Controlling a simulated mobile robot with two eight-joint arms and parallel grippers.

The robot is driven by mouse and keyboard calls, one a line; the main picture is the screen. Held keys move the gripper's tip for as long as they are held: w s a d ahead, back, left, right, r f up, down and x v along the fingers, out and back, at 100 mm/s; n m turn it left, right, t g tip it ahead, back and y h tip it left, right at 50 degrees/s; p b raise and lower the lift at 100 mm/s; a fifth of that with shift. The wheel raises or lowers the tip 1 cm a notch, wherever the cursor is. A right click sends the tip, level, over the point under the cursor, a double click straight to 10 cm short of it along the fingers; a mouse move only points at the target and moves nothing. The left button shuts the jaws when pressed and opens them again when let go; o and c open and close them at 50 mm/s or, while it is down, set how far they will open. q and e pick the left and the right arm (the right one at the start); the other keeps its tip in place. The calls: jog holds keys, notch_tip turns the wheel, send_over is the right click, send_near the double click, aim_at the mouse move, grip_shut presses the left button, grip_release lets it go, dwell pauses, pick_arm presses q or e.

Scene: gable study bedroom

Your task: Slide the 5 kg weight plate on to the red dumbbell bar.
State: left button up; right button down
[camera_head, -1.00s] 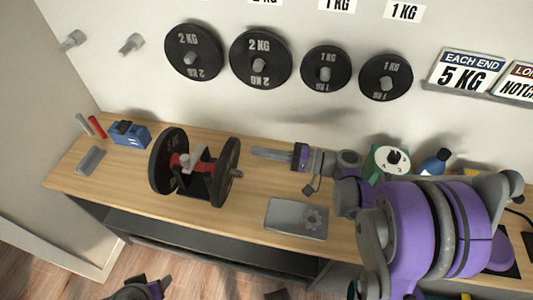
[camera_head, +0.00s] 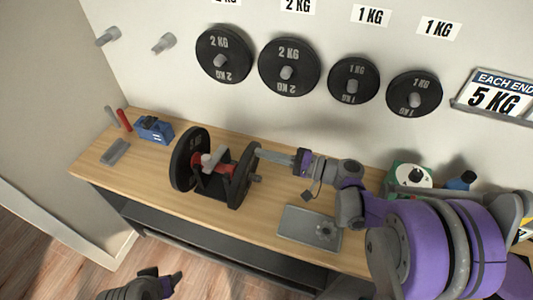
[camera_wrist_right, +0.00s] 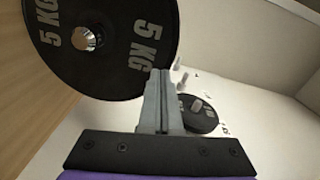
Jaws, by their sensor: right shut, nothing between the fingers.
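The red dumbbell bar (camera_head: 228,169) rests level across a black cradle on the bench. A black plate (camera_head: 187,160) is at its left end. The 5 kg weight plate (camera_head: 241,180) is around its right end, and the metal bar end (camera_wrist_right: 84,39) pokes through the plate's hole in the wrist view. My right gripper (camera_head: 261,153) is shut and empty, its tips at the upper right rim of that plate; whether they touch is unclear. The wrist view shows its fingers (camera_wrist_right: 160,76) together beside the "5 KG" face. My left gripper (camera_head: 165,279) is low, in front of the bench; its jaws are unclear.
Several black plates hang on wall pegs, including a 2 kg plate (camera_head: 223,68). A blue box (camera_head: 154,130) is at the bench's left. A grey flat case (camera_head: 308,231) lies in front of my right arm. A green device (camera_head: 410,176) stands at the right.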

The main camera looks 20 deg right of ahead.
jog(key=shift+x, duration=1.2)
dwell(0.3)
jog(key=v, duration=1.3)
jog(key=shift+s+d, duration=0.2)
jog(key=shift+d, duration=0.05)
jog(key=w+a+m+b, duration=0.2)
jog(key=w+a+m, duration=0.4)
jog(key=a+m, duration=0.3)
dwell(0.6)
jog(key=shift+x, duration=1.35)
dwell(0.3)
